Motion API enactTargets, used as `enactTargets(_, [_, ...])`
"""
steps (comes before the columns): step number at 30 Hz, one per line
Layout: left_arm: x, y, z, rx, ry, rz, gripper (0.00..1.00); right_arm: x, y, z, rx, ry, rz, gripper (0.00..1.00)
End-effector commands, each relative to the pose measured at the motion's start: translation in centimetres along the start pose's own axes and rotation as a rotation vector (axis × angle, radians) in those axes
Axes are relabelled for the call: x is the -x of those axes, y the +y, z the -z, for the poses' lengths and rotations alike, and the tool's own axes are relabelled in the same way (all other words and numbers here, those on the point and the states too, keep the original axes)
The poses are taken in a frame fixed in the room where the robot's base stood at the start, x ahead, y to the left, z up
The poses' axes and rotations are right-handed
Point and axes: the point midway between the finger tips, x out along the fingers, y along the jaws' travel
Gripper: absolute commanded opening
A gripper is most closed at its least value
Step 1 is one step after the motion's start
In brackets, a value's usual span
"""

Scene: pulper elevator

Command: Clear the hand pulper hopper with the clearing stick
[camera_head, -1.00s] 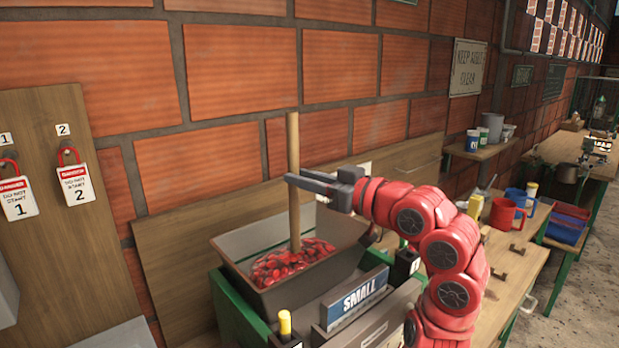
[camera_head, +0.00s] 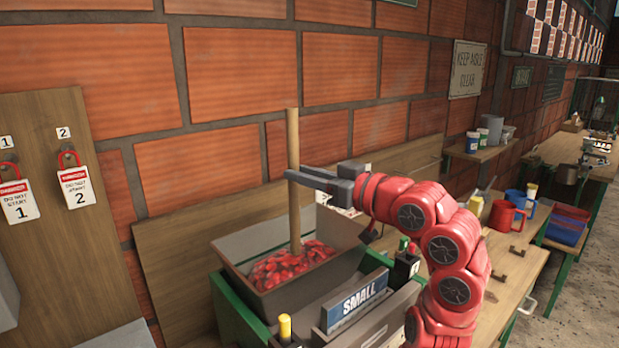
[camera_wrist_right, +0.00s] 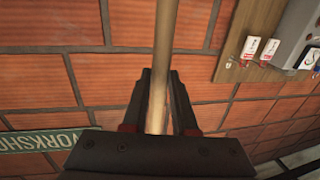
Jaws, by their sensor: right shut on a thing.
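The clearing stick (camera_head: 294,215) is a pale wooden rod. It stands nearly upright, with its lower end in the red cherries (camera_head: 287,266) inside the grey hopper (camera_head: 333,277). My right gripper (camera_head: 297,176) is shut on the stick above the hopper, below its top end. In the right wrist view the stick (camera_wrist_right: 160,60) runs between the two dark fingers (camera_wrist_right: 158,105). The stick's lower tip is hidden among the cherries. My left gripper is not in view.
A "SMALL" sign (camera_head: 360,300) and a yellow-topped post (camera_head: 285,326) stand in front of the hopper. A brick wall (camera_head: 240,80) is close behind. A red mug (camera_head: 503,215) and a blue mug (camera_head: 521,201) stand on the bench at right. Lockout tags (camera_head: 76,186) hang at left.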

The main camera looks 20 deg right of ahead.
Motion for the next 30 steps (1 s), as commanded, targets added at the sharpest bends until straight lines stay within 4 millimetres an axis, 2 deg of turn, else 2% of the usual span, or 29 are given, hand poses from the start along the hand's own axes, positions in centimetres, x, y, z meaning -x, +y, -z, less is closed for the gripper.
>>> enactTargets(30, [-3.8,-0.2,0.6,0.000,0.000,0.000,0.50,0.1,0.0,9.2,0.000,0.001,-0.002,0.00])
